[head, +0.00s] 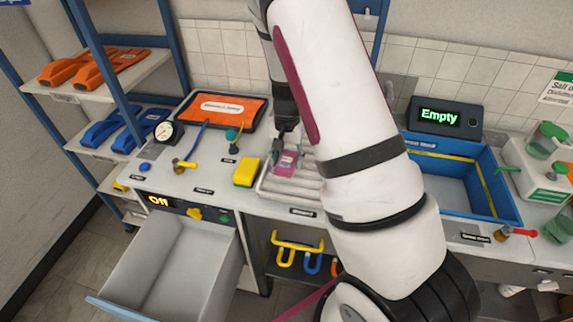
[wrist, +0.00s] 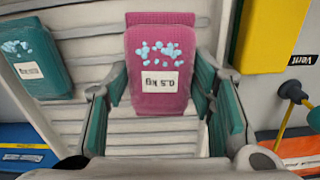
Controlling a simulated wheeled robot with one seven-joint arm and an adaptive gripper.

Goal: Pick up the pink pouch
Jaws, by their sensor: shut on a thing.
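The pink pouch (wrist: 160,70) has pale blue dots and a white label reading 0.5 kg, upside down in the wrist view. It also shows in the head view (head: 287,165), at the left part of a ribbed white tray (head: 308,186). My gripper (wrist: 162,95) has its teal-padded fingers on both sides of the pouch and is shut on it. In the head view my gripper (head: 284,148) reaches down from above. I cannot tell whether the pouch is clear of the tray. A teal pouch (wrist: 34,62) with similar dots lies on the tray, at the left in the wrist view.
A yellow block (head: 246,172) stands just left of the tray. A blue bin (head: 508,203) is on the right under an "Empty" display (head: 440,117). An open drawer (head: 170,262) sticks out below.

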